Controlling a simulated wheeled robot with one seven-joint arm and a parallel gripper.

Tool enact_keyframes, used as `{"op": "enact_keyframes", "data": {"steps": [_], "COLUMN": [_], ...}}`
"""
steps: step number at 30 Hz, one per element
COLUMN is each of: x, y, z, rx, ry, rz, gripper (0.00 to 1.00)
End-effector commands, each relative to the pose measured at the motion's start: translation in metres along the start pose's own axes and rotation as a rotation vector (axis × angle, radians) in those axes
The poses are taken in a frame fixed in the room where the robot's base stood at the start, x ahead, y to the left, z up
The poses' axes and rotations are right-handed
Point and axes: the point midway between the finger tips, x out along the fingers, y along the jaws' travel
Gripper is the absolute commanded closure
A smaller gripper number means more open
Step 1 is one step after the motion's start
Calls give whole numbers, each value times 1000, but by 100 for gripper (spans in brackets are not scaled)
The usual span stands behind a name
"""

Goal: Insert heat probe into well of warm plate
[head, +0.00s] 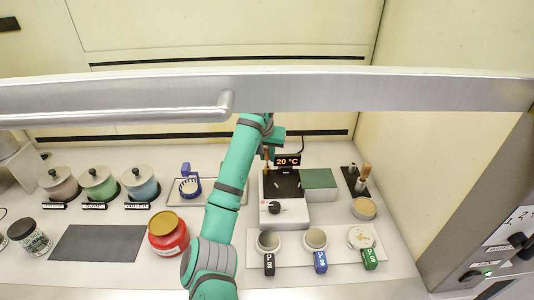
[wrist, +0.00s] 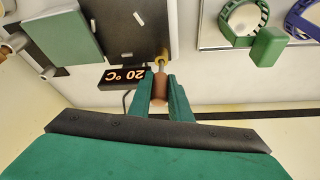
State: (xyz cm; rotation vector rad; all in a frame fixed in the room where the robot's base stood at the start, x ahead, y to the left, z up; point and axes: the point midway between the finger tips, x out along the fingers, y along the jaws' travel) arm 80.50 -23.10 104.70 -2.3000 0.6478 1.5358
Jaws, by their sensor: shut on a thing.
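The warm plate (head: 284,213) is a white box with a dark top, a front knob and a display reading 20 °C. Its dark top also shows in the wrist view (wrist: 120,22), upside down. My gripper (wrist: 160,84) is shut on the brown handle of the heat probe (wrist: 160,93). The probe's thin shaft points toward the edge of the dark top, beside the display. I cannot tell whether its tip is in the well or just above it. In the head view the probe (head: 267,160) shows small at the plate's back left, partly behind my arm.
A green block (head: 319,179) sits right of the dark top. A black stand with a brown-handled tool (head: 365,174) and a bowl (head: 364,208) stand farther right. Labelled cups (head: 315,239) are in front. A metal bar (head: 330,91) crosses above. A tray with a blue-framed item (head: 187,186) lies left.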

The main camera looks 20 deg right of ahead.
Motion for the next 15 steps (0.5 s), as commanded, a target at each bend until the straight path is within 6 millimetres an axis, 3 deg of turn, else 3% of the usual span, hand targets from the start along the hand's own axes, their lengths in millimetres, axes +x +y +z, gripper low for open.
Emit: {"op": "enact_keyframes", "data": {"steps": [7,8,10,15], "x": [5,5,5,4], "y": [1,1,1,1], "z": [2,2,2,2], "rx": [2,2,2,1], "ry": [0,0,0,0], "rz": [1,1,1,1], "gripper": [100,78,61,61]}}
